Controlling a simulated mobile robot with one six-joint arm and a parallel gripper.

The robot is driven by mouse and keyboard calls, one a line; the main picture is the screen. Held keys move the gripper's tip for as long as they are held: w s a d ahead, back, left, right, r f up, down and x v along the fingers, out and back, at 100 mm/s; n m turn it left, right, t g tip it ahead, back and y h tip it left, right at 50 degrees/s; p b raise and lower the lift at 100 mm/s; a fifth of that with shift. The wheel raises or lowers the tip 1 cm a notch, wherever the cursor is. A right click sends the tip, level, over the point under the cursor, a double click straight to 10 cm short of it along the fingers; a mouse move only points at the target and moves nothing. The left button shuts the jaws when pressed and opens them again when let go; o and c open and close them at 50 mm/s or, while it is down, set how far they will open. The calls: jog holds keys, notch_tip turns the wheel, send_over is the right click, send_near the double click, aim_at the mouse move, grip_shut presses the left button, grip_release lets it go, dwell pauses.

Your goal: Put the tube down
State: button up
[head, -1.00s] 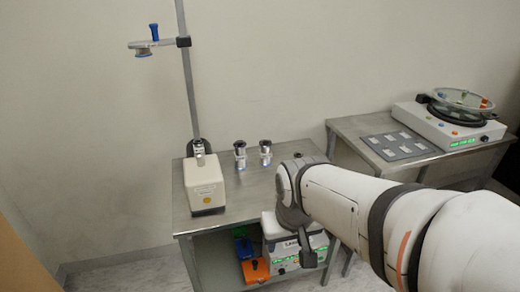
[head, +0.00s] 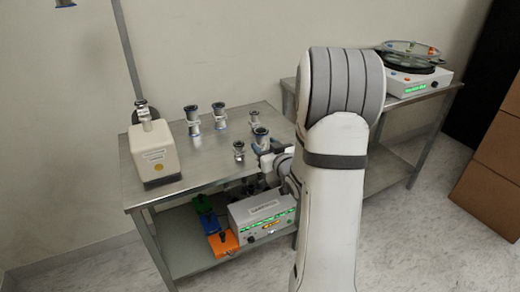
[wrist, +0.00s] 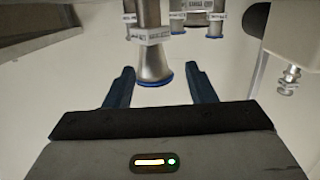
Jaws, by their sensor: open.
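A metal tube (head: 261,139) with a flared, blue-ringed top is upright at the front right of the left steel table (head: 180,186). In the wrist view, which looks upside down, the tube (wrist: 153,45) is between my two dark blue fingertips. My gripper (wrist: 158,82) is open, with a visible gap on each side of the flared end. In the head view my gripper (head: 266,150) is beside the tube, partly hidden by my arm. I cannot tell whether the tube's base touches the table.
A beige pump (head: 155,152) is at the table's left. A grey box (head: 262,210) sits on the shelf below. Bare tabletop lies between pump and fittings.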

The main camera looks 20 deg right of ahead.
jog(key=shift+d+f+t+y, duration=0.35)
jog(key=shift+f+t+y, duration=0.05)
jog(key=shift+f+t, duration=0.1)
jog(key=w+b, duration=0.1)
jog(key=w, duration=0.6)
jog(key=shift+w+d+r, duration=0.1)
jog(key=shift+w+r, duration=0.05)
jog(key=shift+w, duration=0.2)
jog(key=shift+c, duration=0.2)
grip_shut()
